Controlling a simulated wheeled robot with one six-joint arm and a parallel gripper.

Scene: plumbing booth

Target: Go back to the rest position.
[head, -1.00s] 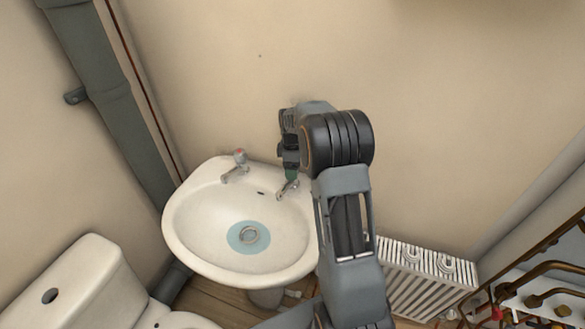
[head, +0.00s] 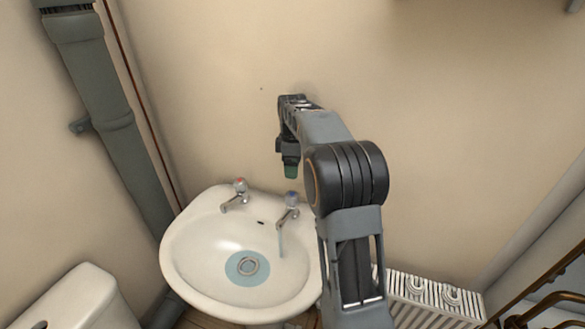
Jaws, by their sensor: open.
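My gripper (head: 291,172) points down above the right side of the white basin (head: 190,272). Its green fingertips are just above the tap with the blue top (head: 290,204), with a small gap between them. The gripper looks empty; the space between its fingers is too small to make out. A thin stream of water (head: 281,243) runs from this tap into the basin. The tap with the red top (head: 236,193) stands at the left, with no stream visible under it.
A toilet cistern (head: 80,300) is at the lower left, beside a thick grey pipe (head: 105,110). A white radiator (head: 435,302) is at the lower right, near copper pipes (head: 545,285). The beige wall behind the basin is mostly bare.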

